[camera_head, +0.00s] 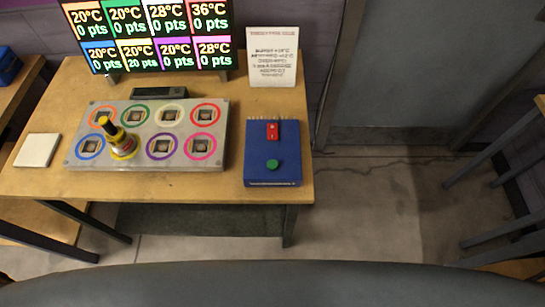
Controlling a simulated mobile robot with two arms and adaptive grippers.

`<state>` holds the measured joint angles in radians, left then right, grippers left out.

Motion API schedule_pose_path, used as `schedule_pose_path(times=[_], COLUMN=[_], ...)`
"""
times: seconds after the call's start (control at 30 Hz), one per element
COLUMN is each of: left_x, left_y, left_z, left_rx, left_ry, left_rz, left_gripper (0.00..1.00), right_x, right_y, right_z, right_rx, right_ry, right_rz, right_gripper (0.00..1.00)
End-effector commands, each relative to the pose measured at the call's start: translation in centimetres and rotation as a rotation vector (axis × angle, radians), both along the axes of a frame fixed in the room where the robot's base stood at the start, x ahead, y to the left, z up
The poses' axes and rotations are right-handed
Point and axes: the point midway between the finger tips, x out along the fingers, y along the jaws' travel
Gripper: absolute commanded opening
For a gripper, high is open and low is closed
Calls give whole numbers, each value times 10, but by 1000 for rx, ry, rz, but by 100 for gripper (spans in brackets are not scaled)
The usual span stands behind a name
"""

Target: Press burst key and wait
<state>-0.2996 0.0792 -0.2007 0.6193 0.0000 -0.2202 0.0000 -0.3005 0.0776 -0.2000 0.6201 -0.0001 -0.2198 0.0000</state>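A blue box (272,172) stands at the right end of the wooden table. No label that I can read says which of these is the burst key. Neither of my grippers is in view, and nothing touches the box.
A grey panel (215,135) with several coloured rings holds a yellow-and-black knobbed piece (122,142). Behind are a display (150,35) with temperatures and points and a printed sign (272,57). A white pad (38,150) lies left. Floor (380,220) right of the table is clear.

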Motion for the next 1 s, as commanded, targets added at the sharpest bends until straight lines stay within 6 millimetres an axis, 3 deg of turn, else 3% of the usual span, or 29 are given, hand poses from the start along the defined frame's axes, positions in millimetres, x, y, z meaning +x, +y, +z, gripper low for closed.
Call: schedule_pose_path(times=[0.43, 0.67, 1.0], left_x=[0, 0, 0], left_y=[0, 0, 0], left_z=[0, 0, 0], left_rx=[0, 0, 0], left_ry=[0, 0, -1], left_rz=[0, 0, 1], left_gripper=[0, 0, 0], right_x=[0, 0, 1], right_y=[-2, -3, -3], right_z=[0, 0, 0], right_rx=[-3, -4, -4], right_ry=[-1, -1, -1], right_rz=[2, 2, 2], right_gripper=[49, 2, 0])
